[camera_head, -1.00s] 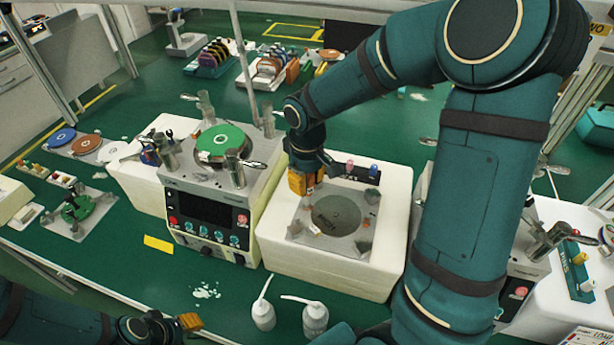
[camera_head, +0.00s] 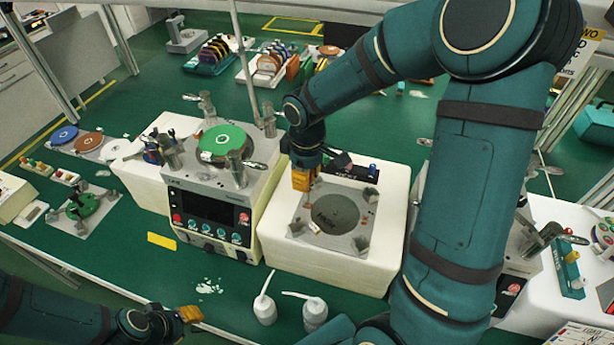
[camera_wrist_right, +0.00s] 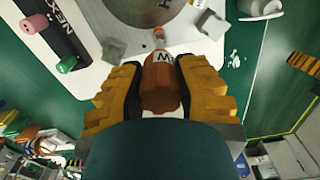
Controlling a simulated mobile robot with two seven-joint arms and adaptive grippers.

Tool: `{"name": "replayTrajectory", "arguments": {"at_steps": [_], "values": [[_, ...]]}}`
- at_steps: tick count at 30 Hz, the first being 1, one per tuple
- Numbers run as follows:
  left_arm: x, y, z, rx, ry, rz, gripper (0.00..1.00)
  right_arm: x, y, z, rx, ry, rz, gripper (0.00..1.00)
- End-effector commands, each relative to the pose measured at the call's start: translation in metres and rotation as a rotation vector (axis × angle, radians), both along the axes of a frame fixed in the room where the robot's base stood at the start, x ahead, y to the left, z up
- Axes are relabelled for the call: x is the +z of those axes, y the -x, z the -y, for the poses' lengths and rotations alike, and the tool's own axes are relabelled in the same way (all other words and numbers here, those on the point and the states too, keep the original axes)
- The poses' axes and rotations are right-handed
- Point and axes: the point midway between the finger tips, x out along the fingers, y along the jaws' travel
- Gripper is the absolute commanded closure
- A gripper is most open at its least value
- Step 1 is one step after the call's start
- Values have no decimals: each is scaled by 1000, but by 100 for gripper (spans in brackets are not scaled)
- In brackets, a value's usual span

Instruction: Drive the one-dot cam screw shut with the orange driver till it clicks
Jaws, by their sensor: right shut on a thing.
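My right gripper (camera_head: 304,182) is over the left side of a square grey plate (camera_head: 305,213) with a round dark disc. In the right wrist view my right gripper (camera_wrist_right: 160,88) is shut on the handle of the orange driver (camera_wrist_right: 160,82), which has a "W" label. The driver's far end points at the plate's edge, close to a small orange-tipped part (camera_wrist_right: 158,31). I cannot tell whether they touch. No dot marks are legible, so the one-dot cam screw cannot be picked out. My left gripper (camera_head: 190,314) is low at the left; its jaw opening is unclear.
A dark rack (camera_wrist_right: 58,35) with pink and green handles stands beside the plate on a white block (camera_head: 275,235). A lapping machine (camera_head: 212,215) with a green disc stands left of it. Two white bottles (camera_head: 264,308) (camera_head: 314,314) stand in front.

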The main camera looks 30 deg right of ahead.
Motion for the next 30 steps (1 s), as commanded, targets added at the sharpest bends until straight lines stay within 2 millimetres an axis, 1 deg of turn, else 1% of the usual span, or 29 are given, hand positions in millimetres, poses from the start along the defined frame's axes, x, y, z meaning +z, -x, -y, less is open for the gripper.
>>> {"name": "replayTrajectory", "arguments": {"at_steps": [1,15,30], "values": [[4,0,0,0,0,0,61,5,0,0,0,0,1,100],[23,0,0,0,0,0,61,30,0,0,-1,1,1,100],[24,0,0,0,0,0,61,31,0,0,-1,0,0,100]]}}
